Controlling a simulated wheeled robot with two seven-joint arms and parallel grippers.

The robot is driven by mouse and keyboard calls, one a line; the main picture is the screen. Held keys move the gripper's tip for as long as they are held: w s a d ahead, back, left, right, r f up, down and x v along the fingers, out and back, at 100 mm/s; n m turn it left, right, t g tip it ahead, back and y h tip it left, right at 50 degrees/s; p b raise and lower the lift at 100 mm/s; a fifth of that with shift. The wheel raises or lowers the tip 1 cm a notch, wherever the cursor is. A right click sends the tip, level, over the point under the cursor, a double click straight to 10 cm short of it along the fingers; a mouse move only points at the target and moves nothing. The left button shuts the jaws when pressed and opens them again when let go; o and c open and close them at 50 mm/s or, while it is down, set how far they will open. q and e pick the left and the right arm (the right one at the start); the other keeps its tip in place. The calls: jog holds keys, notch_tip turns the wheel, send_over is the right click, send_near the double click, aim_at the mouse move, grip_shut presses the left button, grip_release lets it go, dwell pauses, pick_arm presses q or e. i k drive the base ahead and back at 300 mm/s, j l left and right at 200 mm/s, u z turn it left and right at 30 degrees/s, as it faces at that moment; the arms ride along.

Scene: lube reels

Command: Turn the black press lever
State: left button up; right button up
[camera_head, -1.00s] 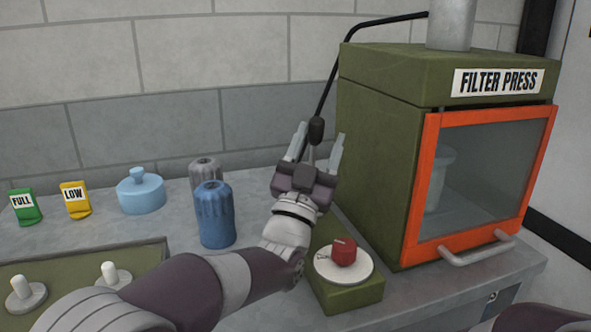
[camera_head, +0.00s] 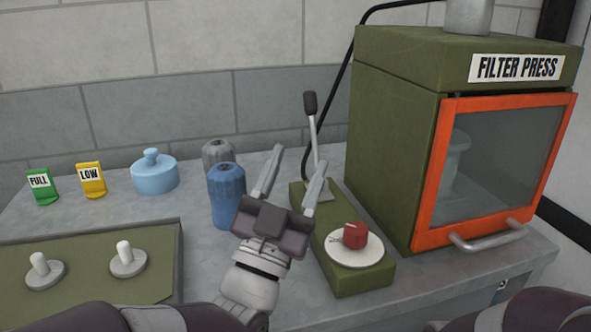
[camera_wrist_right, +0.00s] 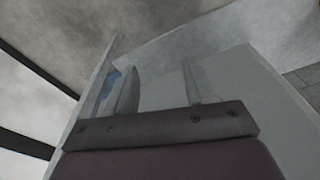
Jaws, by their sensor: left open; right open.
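The press lever (camera_head: 312,130) is a grey rod with a black knob (camera_head: 310,103) on top. It stands nearly upright, leaning slightly left, at the back of a green control box (camera_head: 343,281). A red dial (camera_head: 355,235) on a white disc sits at the front of that box. My left gripper (camera_head: 292,174) is open and empty. In the head view it appears in front of and below the lever's knob, and its right finger overlaps the box near the lever's base; contact is not clear. My right gripper (camera_wrist_right: 160,85) is open in its wrist view, with no lever visible there.
The green filter press (camera_head: 395,150) with an orange-framed door (camera_head: 430,190) stands right of the lever. Blue (camera_head: 226,196) and grey (camera_head: 217,153) ribbed canisters stand left of it. A light-blue lidded pot (camera_head: 154,174), tags and a green panel (camera_head: 85,290) are farther left.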

aim_at(309, 101)
jog(key=k+j, duration=0.3)
jog(key=k, duration=0.15)
jog(key=k+j, duration=0.3)
jog(key=k, duration=0.15)
